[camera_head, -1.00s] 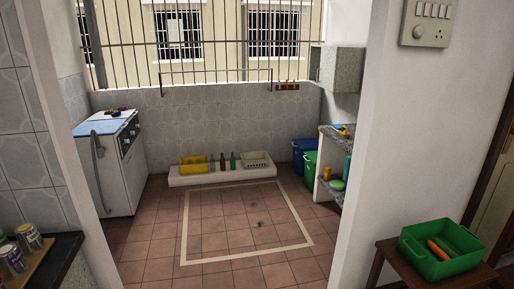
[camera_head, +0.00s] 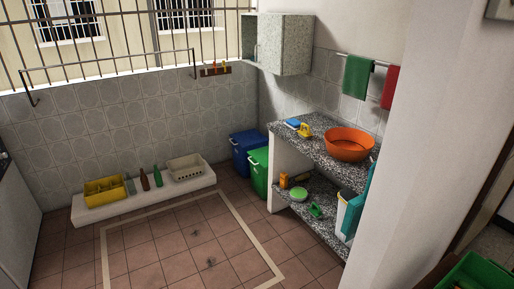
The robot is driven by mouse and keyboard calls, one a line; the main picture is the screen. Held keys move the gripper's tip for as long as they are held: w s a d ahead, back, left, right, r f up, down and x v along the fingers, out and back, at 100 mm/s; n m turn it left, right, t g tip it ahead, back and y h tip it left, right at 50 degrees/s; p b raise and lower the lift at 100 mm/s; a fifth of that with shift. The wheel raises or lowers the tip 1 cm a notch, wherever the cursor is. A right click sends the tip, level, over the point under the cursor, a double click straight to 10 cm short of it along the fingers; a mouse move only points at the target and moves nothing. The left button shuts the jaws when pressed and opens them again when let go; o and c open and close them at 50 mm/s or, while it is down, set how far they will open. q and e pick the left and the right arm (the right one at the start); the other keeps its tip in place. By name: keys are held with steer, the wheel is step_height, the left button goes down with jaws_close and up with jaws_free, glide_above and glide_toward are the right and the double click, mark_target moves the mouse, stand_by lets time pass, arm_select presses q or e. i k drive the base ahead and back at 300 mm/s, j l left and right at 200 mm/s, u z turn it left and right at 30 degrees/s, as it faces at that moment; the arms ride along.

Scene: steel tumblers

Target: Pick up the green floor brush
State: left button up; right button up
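A small green item (camera_head: 316,210), which may be the green floor brush, lies on the lower shelf of the granite unit on the right. It is too small to tell its bristles or handle clearly. A round green-topped item (camera_head: 298,193) sits beside it, to the left. Neither of my grippers is in view.
The granite counter (camera_head: 316,141) above bears an orange basin (camera_head: 348,144), a yellow item (camera_head: 305,130) and a blue item (camera_head: 291,123). Blue (camera_head: 246,150) and green (camera_head: 259,172) bins stand left of the unit.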

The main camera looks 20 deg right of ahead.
mark_target(316, 211)
steer(key=i+z, duration=0.15)
steer(key=i, duration=0.3)
steer(key=i+j+z, duration=0.15)
steer(key=i, duration=0.3)
steer(key=i+j+z, duration=0.1)
steer(key=i, duration=0.35)
